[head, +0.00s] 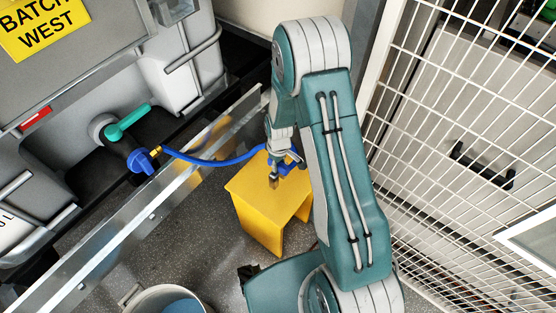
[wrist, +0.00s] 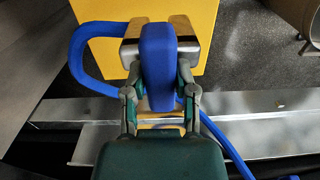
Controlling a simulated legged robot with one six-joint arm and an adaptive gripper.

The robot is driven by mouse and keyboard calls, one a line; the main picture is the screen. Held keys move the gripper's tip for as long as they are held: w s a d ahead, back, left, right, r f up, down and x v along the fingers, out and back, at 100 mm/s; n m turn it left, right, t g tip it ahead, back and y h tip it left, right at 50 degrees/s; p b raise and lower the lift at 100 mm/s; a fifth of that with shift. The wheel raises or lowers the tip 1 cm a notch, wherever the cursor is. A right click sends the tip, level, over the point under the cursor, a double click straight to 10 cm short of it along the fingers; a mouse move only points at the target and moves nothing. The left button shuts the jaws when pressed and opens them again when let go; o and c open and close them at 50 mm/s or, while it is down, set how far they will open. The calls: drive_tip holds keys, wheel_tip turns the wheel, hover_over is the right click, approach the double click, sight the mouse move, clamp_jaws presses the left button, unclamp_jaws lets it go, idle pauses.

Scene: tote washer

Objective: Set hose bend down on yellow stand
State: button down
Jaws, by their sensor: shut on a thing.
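The yellow stand (head: 256,205) stands on the grey floor in the middle of the head view. In the wrist view its yellow face (wrist: 206,30) fills the top middle. My gripper (head: 275,178) reaches over the stand's top from above. In the wrist view my gripper (wrist: 160,55) is shut on the blue hose bend (wrist: 158,62), its metal pads on both sides of it. The blue hose (head: 212,160) runs from the bend to a valve at left. My arm and gripper hide much of the bend in the head view. I cannot tell whether it touches the stand.
The hose ends at a blue fitting (head: 141,161) by a green valve handle (head: 127,122) on a grey tank. A metal rail (head: 130,215) crosses between tank and stand. White mesh fence (head: 430,150) stands at right. A round bin (head: 165,300) is at bottom left.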

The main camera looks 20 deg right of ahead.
sight(278, 173)
drive_tip(key=shift+a+f, duration=0.15)
drive_tip(key=shift+f, duration=0.6)
drive_tip(key=shift+a+f, duration=0.15)
drive_tip(key=shift+f, duration=0.55)
drive_tip(key=shift+d+f, duration=0.15)
drive_tip(key=shift+f, duration=0.55)
drive_tip(key=shift+f, duration=0.1)
drive_tip(key=shift+f, duration=0.3)
drive_tip(key=shift+f, duration=0.1)
drive_tip(key=shift+f, duration=0.6)
drive_tip(key=shift+f, duration=0.65)
drive_tip(key=shift+f, duration=0.15)
